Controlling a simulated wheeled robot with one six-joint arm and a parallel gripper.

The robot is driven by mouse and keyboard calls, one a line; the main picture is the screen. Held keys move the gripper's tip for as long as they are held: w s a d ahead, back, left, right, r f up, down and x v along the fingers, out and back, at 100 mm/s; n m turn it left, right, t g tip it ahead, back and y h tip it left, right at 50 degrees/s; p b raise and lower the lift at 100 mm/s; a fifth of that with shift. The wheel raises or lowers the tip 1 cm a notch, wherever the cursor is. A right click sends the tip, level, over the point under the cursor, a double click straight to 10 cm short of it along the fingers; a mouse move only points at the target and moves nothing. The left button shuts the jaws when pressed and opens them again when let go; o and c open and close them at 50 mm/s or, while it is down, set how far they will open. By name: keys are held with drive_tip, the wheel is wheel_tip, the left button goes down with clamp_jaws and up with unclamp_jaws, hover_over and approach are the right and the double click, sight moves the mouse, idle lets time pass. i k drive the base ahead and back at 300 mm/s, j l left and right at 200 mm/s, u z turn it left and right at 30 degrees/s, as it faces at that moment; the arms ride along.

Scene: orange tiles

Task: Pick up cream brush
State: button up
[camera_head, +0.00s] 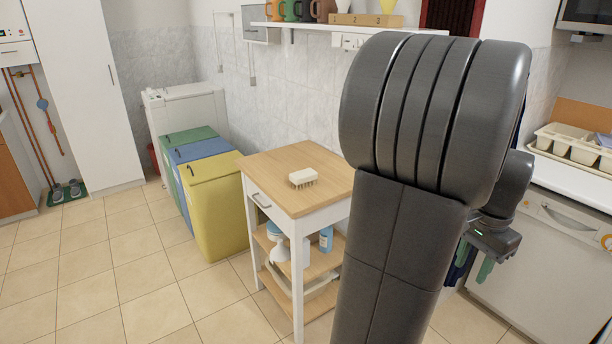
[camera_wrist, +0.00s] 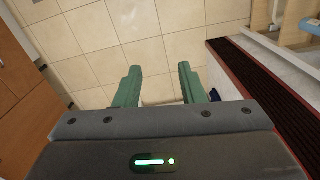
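The cream brush (camera_head: 303,178) lies with its bristles down on the wooden top of a small white trolley table (camera_head: 272,190) in the head view. My gripper (camera_head: 484,258) is far to the right of the brush, partly hidden behind my own arm. In the wrist view my gripper (camera_wrist: 160,87) shows two green fingers spread apart with only floor tiles between them. The brush is not visible in the wrist view.
Yellow (camera_head: 216,205), blue and green bins stand left of the trolley. A wall shelf (camera_head: 340,27) with mugs hangs above. A white dishwasher (camera_head: 545,255) stands at the right. Tiled floor (camera_head: 90,275) is clear at the left. My arm hides the trolley's right side.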

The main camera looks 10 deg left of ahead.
sight(300, 178)
drive_tip(key=i+j+u, duration=0.2)
drive_tip(key=i+j, duration=1.6)
